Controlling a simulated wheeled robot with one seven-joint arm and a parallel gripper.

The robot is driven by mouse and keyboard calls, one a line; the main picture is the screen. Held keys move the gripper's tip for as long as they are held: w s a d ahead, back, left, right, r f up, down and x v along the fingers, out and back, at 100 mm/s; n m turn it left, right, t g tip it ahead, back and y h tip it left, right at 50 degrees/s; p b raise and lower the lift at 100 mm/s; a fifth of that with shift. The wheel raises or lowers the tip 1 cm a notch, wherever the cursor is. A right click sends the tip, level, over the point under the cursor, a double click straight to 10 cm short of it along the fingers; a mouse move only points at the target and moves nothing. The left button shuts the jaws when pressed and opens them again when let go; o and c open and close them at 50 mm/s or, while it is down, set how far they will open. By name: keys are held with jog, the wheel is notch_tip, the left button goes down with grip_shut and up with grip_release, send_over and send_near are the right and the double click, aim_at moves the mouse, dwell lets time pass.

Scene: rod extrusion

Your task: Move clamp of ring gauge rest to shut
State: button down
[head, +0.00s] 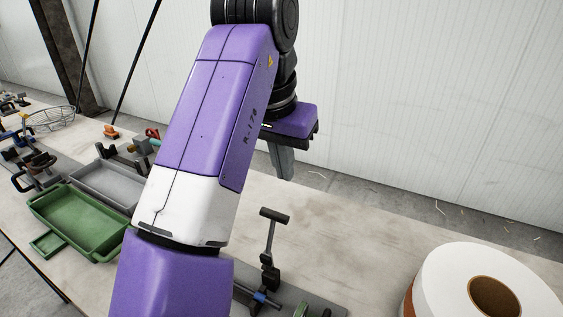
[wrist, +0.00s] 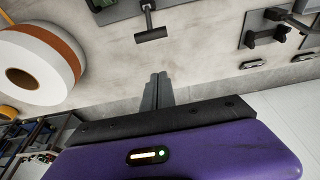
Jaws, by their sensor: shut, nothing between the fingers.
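A dark clamp with a T-shaped handle (head: 270,238) stands at the front of the bench in the head view, its handle raised. It sits on a grey base plate (head: 330,305) with a blue part and a green part, partly hidden by my arm; I cannot tell for sure that this is the ring gauge rest. The T-handle (wrist: 152,33) shows at the top of the wrist view, apart from my fingers. My gripper (head: 287,175) is shut and empty, above the bench's far edge and beyond the clamp. Its closed fingers also show in the wrist view (wrist: 159,78).
A large white roll (head: 455,275) stands at the right. A green tray (head: 80,222), a grey tray (head: 108,185) and several other clamp fixtures (head: 35,165) lie at the left. A wire basket (head: 50,118) is farther back. Bench between clamp and gripper is clear; a white wall stands behind.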

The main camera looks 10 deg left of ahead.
notch_tip(320, 180, down, 6)
jog(key=s+p, duration=0.1)
jog(key=s, duration=0.1)
jog(key=shift+s+a+p, duration=0.15)
jog(key=shift+a+p, duration=0.2)
jog(key=shift+p, duration=0.05)
jog(key=shift+r, duration=0.15)
